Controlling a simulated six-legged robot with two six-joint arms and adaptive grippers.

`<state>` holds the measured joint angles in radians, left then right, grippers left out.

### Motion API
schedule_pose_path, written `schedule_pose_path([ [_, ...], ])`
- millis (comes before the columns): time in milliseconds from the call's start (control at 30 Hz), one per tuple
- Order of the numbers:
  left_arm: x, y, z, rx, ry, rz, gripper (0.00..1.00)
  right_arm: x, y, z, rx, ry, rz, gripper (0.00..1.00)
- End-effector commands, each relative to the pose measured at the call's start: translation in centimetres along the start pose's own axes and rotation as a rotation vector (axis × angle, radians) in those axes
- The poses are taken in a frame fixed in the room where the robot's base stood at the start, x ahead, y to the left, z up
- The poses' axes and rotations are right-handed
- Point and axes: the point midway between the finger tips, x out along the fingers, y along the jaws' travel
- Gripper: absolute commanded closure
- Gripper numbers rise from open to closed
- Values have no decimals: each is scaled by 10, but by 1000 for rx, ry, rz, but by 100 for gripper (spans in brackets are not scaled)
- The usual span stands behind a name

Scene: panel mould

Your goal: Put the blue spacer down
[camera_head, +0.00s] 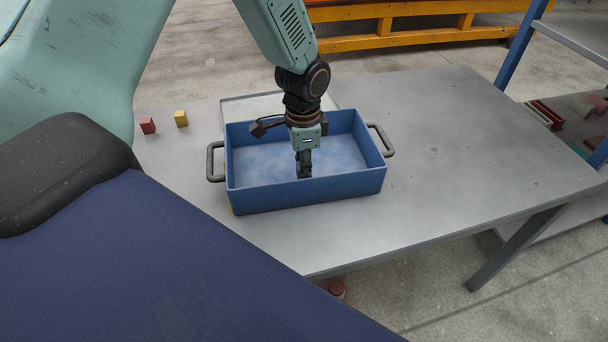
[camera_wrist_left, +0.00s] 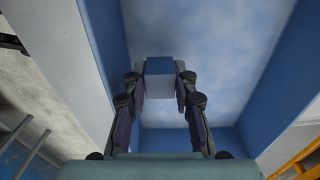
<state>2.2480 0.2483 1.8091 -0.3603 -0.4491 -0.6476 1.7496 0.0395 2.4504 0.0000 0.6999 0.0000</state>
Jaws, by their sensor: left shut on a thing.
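My left gripper (camera_head: 304,172) reaches down into a blue box (camera_head: 310,195) with handles on the table. In the left wrist view, the left gripper (camera_wrist_left: 162,85) is shut on the blue spacer (camera_wrist_left: 160,66), a small blue block between its fingertips. In the head view the spacer is hidden by the gripper. The box floor (camera_wrist_left: 185,35) is mottled blue and white and otherwise looks bare. I cannot tell whether the spacer touches the floor. The right gripper is not in view.
The grey table (camera_head: 460,150) is clear to the right of the box. A red block (camera_head: 148,126) and a yellow block (camera_head: 181,119) stand on the table left of the box. A pale flat panel (camera_head: 250,105) lies behind the box. A yellow rack (camera_head: 410,25) stands beyond.

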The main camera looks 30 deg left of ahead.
Motion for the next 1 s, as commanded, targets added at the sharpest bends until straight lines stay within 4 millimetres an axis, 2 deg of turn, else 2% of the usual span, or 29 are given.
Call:
schedule_pose_path([
  [200, 30, -1, -1, 3, -3, 0, 100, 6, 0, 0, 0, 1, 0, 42],
  [600, 35, -3, -3, 1, -1, -1, 100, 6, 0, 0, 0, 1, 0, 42],
  [633, 35, -3, -3, 1, -1, -1, 70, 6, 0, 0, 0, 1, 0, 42],
  [733, 34, -3, -3, 1, -1, -1, 63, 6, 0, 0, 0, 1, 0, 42],
  [1000, 33, -3, -3, 1, 0, -1, 63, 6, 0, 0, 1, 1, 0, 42],
])
